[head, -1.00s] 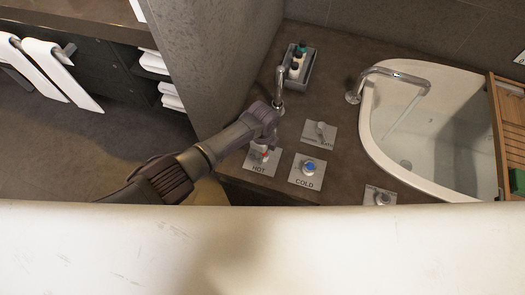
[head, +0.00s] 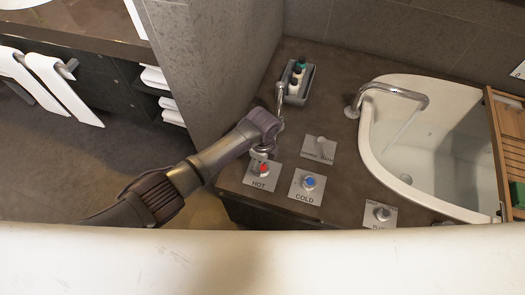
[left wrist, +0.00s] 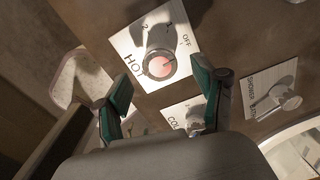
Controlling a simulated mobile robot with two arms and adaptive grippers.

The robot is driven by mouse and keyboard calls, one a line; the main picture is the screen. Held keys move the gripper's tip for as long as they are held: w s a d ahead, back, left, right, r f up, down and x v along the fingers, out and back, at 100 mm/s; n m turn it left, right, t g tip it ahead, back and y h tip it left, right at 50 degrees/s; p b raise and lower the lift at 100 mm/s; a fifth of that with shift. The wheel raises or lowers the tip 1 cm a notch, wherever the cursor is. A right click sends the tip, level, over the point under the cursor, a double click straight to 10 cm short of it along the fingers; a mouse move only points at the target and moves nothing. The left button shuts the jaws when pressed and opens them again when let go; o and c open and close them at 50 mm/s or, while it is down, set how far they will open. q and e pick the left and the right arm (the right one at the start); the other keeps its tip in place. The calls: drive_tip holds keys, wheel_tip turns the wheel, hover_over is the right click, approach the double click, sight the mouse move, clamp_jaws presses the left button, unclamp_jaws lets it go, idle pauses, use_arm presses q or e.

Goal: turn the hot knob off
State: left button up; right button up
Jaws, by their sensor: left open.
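The hot knob (head: 263,169) is silver with a red cap and sits on a square plate lettered HOT. In the left wrist view the knob (left wrist: 160,63) shows its reddish face, with OFF and number marks around it on the plate. I cannot tell surely which mark it points to. My left gripper (head: 262,152) is just above and behind the knob in the head view. In the left wrist view the gripper (left wrist: 161,92) is open, with its green-padded fingers apart and the knob beyond the gap between them. My right gripper is not in view.
The cold knob (head: 308,183) with a blue cap is close on the right. A shower/bath selector (head: 320,148) and another knob (head: 382,213) stand nearby. A tray of bottles (head: 297,82) is behind. A faucet (head: 395,92) arches over the white tub (head: 372,150).

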sight(263, 168)
use_arm(q)
wheel_tip(263, 168, up, 8)
drive_tip(key=shift+f, duration=0.1)
idle(0.6)
